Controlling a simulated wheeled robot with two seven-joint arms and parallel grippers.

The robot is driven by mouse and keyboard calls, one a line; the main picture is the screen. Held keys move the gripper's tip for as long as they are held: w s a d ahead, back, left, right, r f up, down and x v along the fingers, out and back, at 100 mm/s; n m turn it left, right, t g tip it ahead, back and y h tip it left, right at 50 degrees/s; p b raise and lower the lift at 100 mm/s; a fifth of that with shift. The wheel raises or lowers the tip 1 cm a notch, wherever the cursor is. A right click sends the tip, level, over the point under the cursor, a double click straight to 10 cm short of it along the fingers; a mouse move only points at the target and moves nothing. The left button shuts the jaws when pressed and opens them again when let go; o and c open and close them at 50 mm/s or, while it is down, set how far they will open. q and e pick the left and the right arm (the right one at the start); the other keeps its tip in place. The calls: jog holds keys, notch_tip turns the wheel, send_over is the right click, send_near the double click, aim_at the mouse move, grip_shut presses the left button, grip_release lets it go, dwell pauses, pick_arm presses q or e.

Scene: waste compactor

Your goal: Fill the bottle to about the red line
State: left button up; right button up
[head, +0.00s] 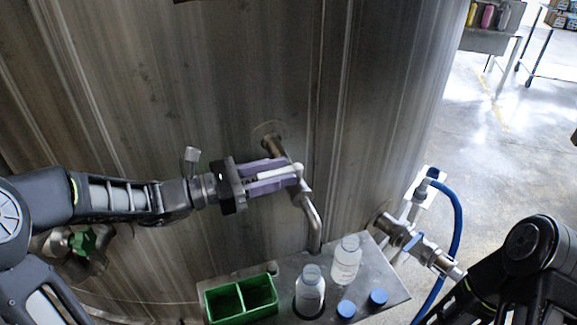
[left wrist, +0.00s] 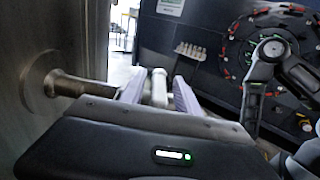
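A tap with a bent metal spout (head: 311,220) comes out of the large steel tank. My left gripper (head: 297,172) is at the tap's pale lever handle, its purple fingers on either side of it. In the left wrist view, the handle (left wrist: 158,87) stands between the fingers with gaps on both sides. I cannot make out a red line or the liquid level. My right gripper is out of view.
A valve with a blue hose (head: 458,215) is at the right, near my right arm. The steel tank (head: 200,90) fills the back.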

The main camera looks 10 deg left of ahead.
pick_arm(q)
jog(key=shift+x, duration=1.15)
grip_shut()
dwell(0.6)
